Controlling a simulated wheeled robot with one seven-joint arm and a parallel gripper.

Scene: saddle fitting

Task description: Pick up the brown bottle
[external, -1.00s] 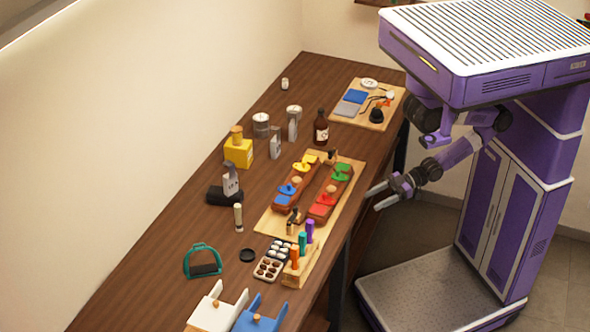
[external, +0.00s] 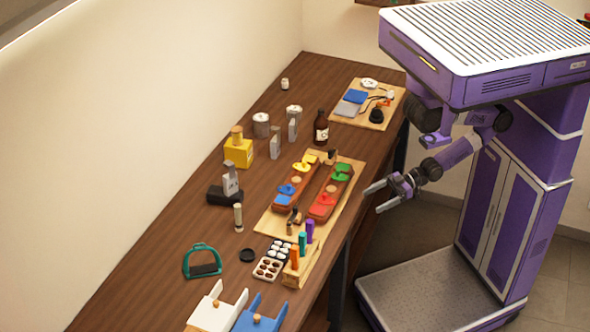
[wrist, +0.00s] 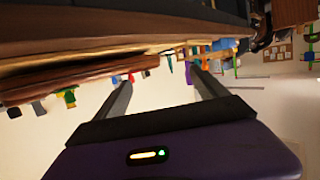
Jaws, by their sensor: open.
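The brown bottle (external: 321,128) stands upright on the wooden table, behind the board with the coloured pieces. It has a dark cap and a pale label. My gripper (external: 371,199) is off the table's right edge, to the lower right of the bottle and well apart from it. Its two fingers are spread with nothing between them. In the wrist view my gripper (wrist: 162,80) also shows both fingers apart and empty. I cannot make out the bottle in the wrist view.
A wooden board (external: 262,222) with coloured pieces lies near the table edge. A yellow bottle (external: 238,150), metal tins (external: 261,125) and grey blocks stand left of the brown bottle. A second board (external: 342,118) with small tools lies behind it. Dark table (external: 170,245) is bare at left.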

